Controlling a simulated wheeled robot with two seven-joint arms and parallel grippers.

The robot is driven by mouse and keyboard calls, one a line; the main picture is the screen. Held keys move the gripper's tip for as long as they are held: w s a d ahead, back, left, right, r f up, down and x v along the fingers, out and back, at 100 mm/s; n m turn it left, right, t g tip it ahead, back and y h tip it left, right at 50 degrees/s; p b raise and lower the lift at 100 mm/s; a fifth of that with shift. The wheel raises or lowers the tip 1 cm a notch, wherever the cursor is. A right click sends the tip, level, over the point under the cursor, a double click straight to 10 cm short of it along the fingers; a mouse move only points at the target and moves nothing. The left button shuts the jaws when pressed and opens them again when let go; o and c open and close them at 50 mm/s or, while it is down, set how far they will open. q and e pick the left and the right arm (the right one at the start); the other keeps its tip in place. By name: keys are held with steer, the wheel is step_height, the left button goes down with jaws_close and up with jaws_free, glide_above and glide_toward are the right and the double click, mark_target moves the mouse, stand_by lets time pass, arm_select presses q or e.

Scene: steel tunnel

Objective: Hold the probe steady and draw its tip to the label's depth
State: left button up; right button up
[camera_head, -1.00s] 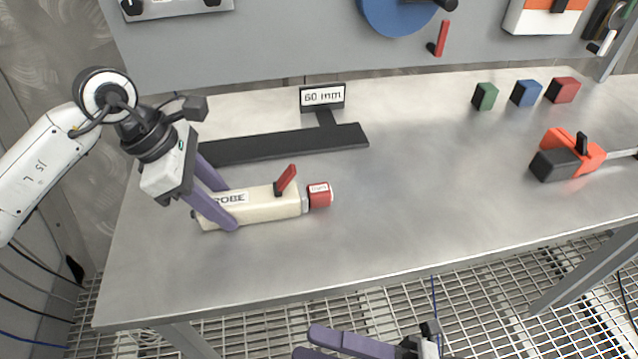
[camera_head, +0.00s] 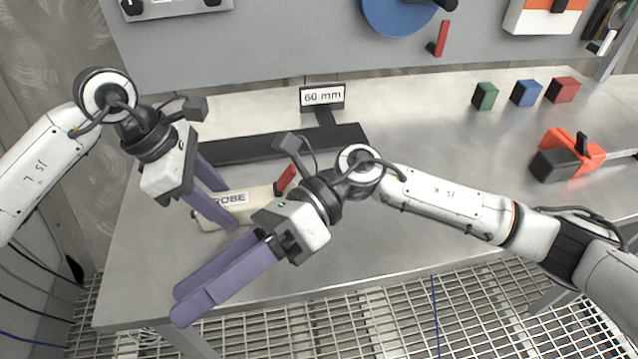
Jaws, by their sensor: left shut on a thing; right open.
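The cream probe (camera_head: 262,196) lies on the bench, with "PROBE" partly readable on its side. Its red lever (camera_head: 286,178) stands up from the body. Its red-capped end is hidden behind my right wrist. My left gripper (camera_head: 232,209) is shut on the probe's rear part, one finger on each side. My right gripper (camera_head: 181,303) is open and empty over the bench's front left edge, in front of the probe, fingers pointing left. The label (camera_head: 322,95) reads "60 mm" and stands upright behind the probe.
A black T-shaped bar (camera_head: 345,136) lies between the probe and the label. Green (camera_head: 485,96), blue (camera_head: 526,93) and red (camera_head: 562,90) blocks sit at the back right. An orange-and-black tool (camera_head: 570,155) lies at the right. The bench middle beyond my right arm is clear.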

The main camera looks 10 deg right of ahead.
steer(key=w+h, duration=0.1)
steer(key=w+d+n+t+h, duration=0.1)
steer(key=w, duration=0.1)
steer(key=w+d+f+n+h, duration=0.1)
steer(key=w+h, duration=0.1)
steer(key=shift+t, duration=0.3)
steer(key=w+d+r+t+h, duration=0.2)
steer(key=w+d, duration=0.1)
steer(key=w, duration=0.1)
steer(key=w+d+r+t+h, duration=0.2)
steer(key=w+d+h, duration=0.1)
steer(key=w+d, duration=0.1)
steer(key=w+d+r+t+h, duration=0.2)
steer(key=w+d, duration=0.1)
steer(key=w, duration=0.3)
steer(key=shift+w+d+n+h, duration=0.15)
steer(key=shift+d+n+h, duration=0.2)
steer(key=shift+n+h, duration=0.05)
steer(key=s+d+h, duration=0.1)
steer(key=d+h, duration=0.2)
steer(key=d, duration=0.2)
steer(key=f, duration=1.1)
steer(key=shift+a+f, duration=0.15)
steer(key=shift+a, duration=0.15)
